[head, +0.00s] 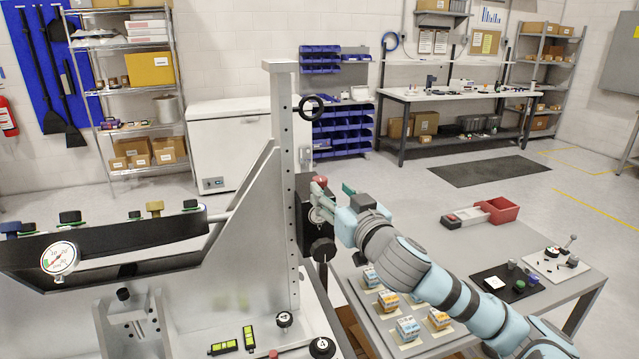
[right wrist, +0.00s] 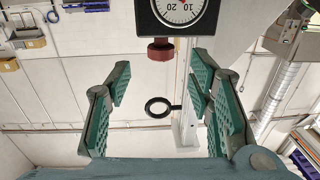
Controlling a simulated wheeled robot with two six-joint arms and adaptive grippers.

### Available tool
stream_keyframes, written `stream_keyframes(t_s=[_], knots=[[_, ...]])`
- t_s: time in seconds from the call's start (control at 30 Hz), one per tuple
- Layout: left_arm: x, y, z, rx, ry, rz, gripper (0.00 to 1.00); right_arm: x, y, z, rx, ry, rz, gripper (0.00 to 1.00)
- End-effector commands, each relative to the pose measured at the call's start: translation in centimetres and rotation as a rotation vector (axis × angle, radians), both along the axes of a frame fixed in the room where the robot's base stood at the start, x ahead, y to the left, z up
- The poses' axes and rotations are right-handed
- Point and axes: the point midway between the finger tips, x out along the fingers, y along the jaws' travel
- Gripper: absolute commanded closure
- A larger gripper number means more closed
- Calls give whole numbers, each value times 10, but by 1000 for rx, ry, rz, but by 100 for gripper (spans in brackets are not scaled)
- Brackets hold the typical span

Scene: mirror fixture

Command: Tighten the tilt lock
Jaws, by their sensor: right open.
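The mirror fixture's upright post (head: 283,180) stands near the middle of the head view. A dark box (head: 307,225) on its right side carries a round dial, with a red knob (head: 320,181) on top. A black ring handle (head: 311,107) sticks out higher on the post. No label shows which part is the tilt lock. My right gripper (head: 338,203) is beside the dial box. In the right wrist view it (right wrist: 160,88) is open and empty, with the red knob (right wrist: 161,49) apart from both fingers. The dial (right wrist: 181,10) appears inverted there. My left gripper is out of view.
A black knob (head: 322,250) sits below the dial. A long dark bar (head: 110,245) with several knobs and a pressure gauge (head: 60,259) spans the left. A grey table (head: 450,225) at right holds small boxes, a red bin (head: 500,210) and a black mat.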

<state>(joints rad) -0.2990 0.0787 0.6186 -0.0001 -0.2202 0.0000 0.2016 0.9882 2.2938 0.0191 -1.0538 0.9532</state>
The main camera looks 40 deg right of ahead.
Motion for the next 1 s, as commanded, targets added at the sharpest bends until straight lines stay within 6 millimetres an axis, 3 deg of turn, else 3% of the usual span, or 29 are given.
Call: stream_keyframes(t_s=[0.1, 0.3, 0.7, 1.0], knots=[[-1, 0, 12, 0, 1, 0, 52, 26, -7, 5, 8, -2, 0, 52], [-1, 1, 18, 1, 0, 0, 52, 58, -15, 3, 1, 0, 0, 52], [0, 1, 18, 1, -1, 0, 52, 70, -18, 1, -4, 1, 2, 52], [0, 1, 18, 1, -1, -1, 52, 69, -18, 1, -4, 2, 1, 100]])
